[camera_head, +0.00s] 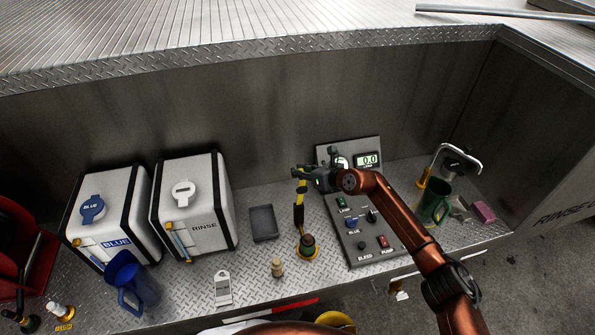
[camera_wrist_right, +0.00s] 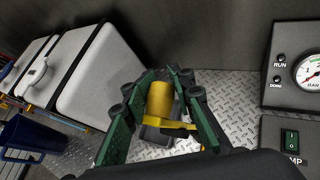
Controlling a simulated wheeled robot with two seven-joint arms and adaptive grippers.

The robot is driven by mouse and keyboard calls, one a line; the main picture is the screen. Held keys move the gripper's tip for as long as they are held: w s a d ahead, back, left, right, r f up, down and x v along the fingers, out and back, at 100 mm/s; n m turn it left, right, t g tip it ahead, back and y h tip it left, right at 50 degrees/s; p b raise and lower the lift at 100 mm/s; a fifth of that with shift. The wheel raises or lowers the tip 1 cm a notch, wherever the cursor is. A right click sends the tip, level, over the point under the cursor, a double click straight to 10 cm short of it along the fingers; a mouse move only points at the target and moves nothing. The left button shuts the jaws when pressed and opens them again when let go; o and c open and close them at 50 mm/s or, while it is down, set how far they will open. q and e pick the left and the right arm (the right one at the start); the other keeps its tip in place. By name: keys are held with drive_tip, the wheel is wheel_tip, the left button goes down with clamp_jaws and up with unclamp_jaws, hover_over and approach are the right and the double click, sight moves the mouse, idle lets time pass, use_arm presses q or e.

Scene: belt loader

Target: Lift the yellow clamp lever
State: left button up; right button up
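The yellow clamp lever (camera_head: 299,212) stands up from a round base with a dark green and brown top (camera_head: 308,245) on the bench. In the right wrist view its yellow cylindrical grip (camera_wrist_right: 160,102) lies between the green fingers, with a flat yellow arm below it. My right gripper (camera_head: 301,178) is at the lever's upper end, and also shows in the wrist view (camera_wrist_right: 168,82). Its fingers straddle the grip and look spread, not clearly clamped on it. Finger contact is hard to make out. My left gripper is not in view.
White BLUE (camera_head: 112,222) and RINSE (camera_head: 200,205) tanks stand left. A blue jug (camera_head: 128,285), grey tray (camera_head: 264,223), white tag (camera_head: 222,288) and small tan stopper (camera_head: 277,268) are nearby. The control panel (camera_head: 362,240) and green mug (camera_head: 434,203) are right.

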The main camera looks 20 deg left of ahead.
drive_tip(key=o, duration=0.5)
drive_tip(key=shift+w+d+f, duration=0.2)
drive_tip(key=shift+d+f, duration=0.15)
drive_tip(key=shift+f, duration=0.05)
drive_tip(key=shift+a, duration=0.1)
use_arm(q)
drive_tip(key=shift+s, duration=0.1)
use_arm(e)
drive_tip(key=shift+a+r, duration=0.1)
drive_tip(key=shift+r, duration=0.05)
drive_tip(key=v, duration=1.2)
drive_tip(key=shift+s, duration=0.1)
